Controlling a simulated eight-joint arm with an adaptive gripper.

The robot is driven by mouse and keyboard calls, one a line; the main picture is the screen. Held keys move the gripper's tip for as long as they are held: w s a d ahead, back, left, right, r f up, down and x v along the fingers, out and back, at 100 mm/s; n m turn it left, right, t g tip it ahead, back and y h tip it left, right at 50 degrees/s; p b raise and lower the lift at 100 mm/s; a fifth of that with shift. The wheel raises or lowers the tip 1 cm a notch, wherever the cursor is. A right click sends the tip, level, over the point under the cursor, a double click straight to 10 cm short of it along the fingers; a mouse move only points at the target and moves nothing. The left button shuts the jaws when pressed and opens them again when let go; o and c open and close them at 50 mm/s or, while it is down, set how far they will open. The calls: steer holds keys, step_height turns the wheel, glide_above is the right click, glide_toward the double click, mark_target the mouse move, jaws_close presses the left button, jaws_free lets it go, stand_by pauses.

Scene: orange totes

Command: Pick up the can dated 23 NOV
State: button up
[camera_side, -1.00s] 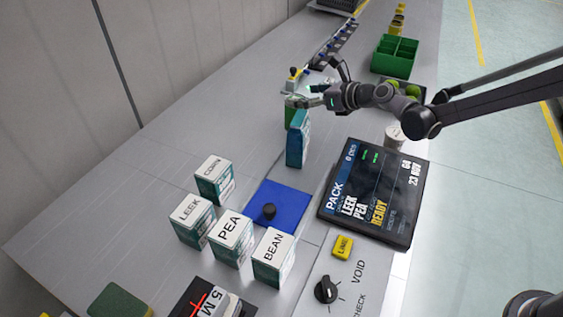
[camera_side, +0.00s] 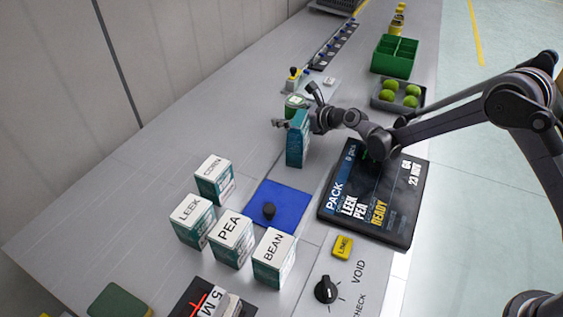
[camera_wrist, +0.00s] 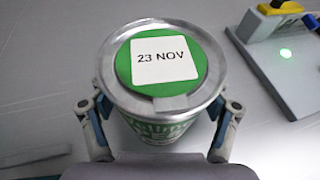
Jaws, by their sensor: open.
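The can (camera_wrist: 118,78) has a silver rim and a green lid with a white label reading 23 NOV, seen close up in the wrist view. It also shows in the side view (camera_side: 294,102), upright on the table and partly hidden behind a tall teal box (camera_side: 299,140). My gripper (camera_wrist: 160,108) is open, with one finger on each side of the can. I cannot tell whether the fingers touch it. In the side view my gripper (camera_side: 297,108) is at the can, just behind and above the teal box.
A grey station with a yellow-black switch and green light (camera_wrist: 285,55) stands close to the can's right. Boxes labelled CORN, LEEK, PEA and BEAN (camera_side: 273,258) stand near a blue mat (camera_side: 288,208). A black display (camera_side: 375,195) and a green crate (camera_side: 394,57) are right.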

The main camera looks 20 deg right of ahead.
steer(key=shift+w+a+f, duration=0.2)
steer(key=shift+w+a, duration=0.05)
steer(key=shift+w, duration=0.15)
steer(key=c, duration=1.6)
jaws_close()
